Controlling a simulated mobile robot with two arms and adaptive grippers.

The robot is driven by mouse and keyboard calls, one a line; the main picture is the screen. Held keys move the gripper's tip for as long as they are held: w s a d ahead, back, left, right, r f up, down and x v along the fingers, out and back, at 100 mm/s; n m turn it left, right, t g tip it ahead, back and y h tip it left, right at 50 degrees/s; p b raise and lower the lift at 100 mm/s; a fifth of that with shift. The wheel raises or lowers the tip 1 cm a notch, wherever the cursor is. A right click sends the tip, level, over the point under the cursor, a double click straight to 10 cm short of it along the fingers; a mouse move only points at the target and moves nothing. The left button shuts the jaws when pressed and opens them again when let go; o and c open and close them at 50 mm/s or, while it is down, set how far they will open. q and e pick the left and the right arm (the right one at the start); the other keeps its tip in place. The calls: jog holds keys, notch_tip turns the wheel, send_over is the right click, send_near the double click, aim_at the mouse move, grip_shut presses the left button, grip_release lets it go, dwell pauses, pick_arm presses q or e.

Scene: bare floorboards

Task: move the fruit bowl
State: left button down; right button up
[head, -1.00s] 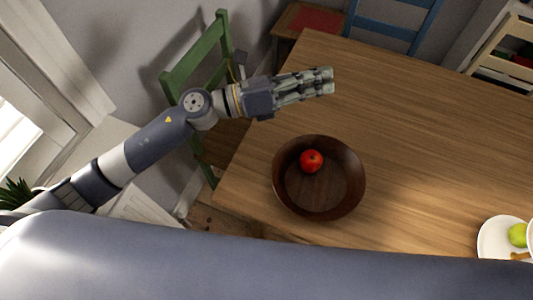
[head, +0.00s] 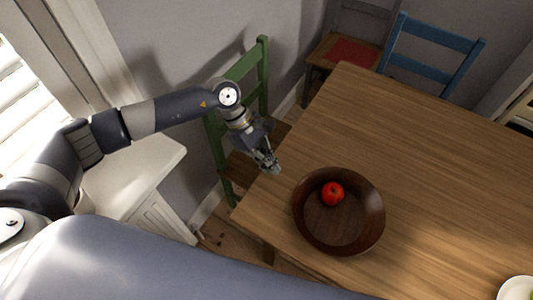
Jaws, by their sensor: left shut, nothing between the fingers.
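The fruit bowl (head: 366,232) is a dark brown wooden bowl near the left corner of the wooden table. A red apple (head: 333,194) lies in it, toward its far side. My left gripper (head: 275,169) is shut and empty. It points down to the right, at the table's left edge, beside the bowl's upper left rim with a small gap in the picture. Its height above the table is hard to tell. My right gripper is out of view.
A green chair (head: 263,80) stands at the table's left side, behind my left arm. A blue chair (head: 432,41) and a chair with a red seat (head: 350,52) stand at the far side. A white plate (head: 515,288) is at the lower right. The table's middle (head: 420,150) is clear.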

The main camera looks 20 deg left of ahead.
pick_arm(q)
jog(key=x, duration=0.4)
jog(key=shift+s+r+p, duration=0.1)
jog(key=shift+p, duration=0.3)
jog(key=d, duration=0.1)
jog(key=d+p, duration=0.2)
jog(key=shift+s+d+f, duration=0.15)
jog(key=shift+s+f, duration=0.15)
jog(key=shift+s, duration=0.1)
jog(key=shift+s+d+f, duration=0.1)
jog(key=shift+s+d, duration=0.05)
jog(key=shift+d, duration=0.35)
